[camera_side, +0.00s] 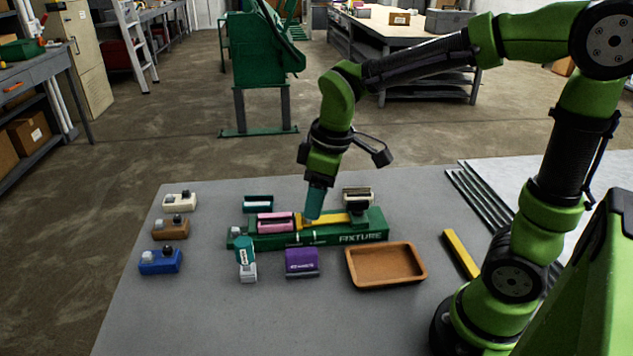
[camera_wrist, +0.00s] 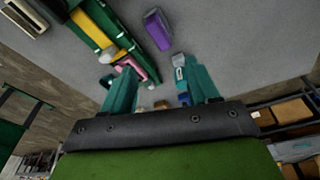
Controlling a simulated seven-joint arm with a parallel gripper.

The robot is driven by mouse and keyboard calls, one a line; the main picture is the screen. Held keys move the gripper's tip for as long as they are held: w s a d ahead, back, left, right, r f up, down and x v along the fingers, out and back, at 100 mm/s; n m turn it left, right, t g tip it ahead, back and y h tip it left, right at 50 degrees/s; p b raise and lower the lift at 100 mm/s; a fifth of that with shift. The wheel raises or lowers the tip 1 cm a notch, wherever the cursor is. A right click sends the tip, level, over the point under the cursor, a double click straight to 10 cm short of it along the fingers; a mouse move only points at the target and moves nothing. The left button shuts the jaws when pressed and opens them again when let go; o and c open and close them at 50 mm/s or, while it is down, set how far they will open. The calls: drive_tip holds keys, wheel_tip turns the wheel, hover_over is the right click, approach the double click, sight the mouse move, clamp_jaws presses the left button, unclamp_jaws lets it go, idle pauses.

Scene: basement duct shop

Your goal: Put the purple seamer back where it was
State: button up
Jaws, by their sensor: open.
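The purple seamer (camera_side: 301,262) lies on the grey table in front of the green fixture (camera_side: 370,237), between a teal-and-grey tool and a brown tray. It also shows at the top of the wrist view (camera_wrist: 158,30), apart from my fingers. My gripper (camera_side: 313,214) points down over the fixture, beside a pink block (camera_side: 274,224) and a yellow strip (camera_side: 335,218) on it. In the wrist view, my two teal fingers (camera_wrist: 162,88) are spread apart with nothing held between them. Whether the fingertips touch the fixture cannot be told.
The brown tray (camera_side: 352,276) is empty. The teal-and-grey tool (camera_side: 245,258) stands left of the seamer. White (camera_side: 180,202), brown (camera_side: 170,230) and blue (camera_side: 160,263) blocks line the left. A loose yellow bar (camera_side: 460,253) lies right. The front table area is clear.

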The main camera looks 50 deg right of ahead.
drive_tip(key=s+d+r+m+t+y, duration=0.1)
drive_tip(key=s+r+m+t, duration=0.4)
drive_tip(key=s+m, duration=0.4)
drive_tip(key=shift+s, duration=0.15)
drive_tip(key=shift+r, duration=0.15)
idle(0.7)
